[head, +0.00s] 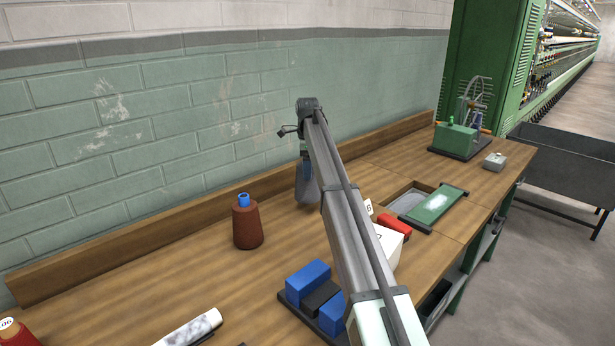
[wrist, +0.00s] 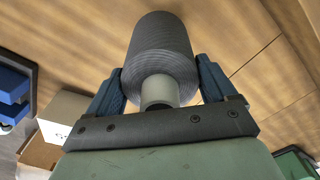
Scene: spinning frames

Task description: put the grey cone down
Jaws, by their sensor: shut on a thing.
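The grey cone (wrist: 162,50) is a ribbed dark grey yarn package with a pale tube end (wrist: 160,91) toward the wrist camera. My gripper (wrist: 160,85) has its two blue fingers on either side of the cone's near end and is shut on it. In the head view, the grey cone (head: 307,188) hangs upright below my gripper (head: 304,160), partly hidden by my arm. It is over the wooden bench (head: 200,270) near the back board. I cannot tell whether its base touches the wood.
A red-brown cone with a blue tip (head: 247,225) stands left of the grey cone. Blue blocks (head: 305,283), a white box (head: 390,240), a red object (head: 394,223) and a green plate (head: 438,203) lie to the front and right. Bare wood lies between the two cones.

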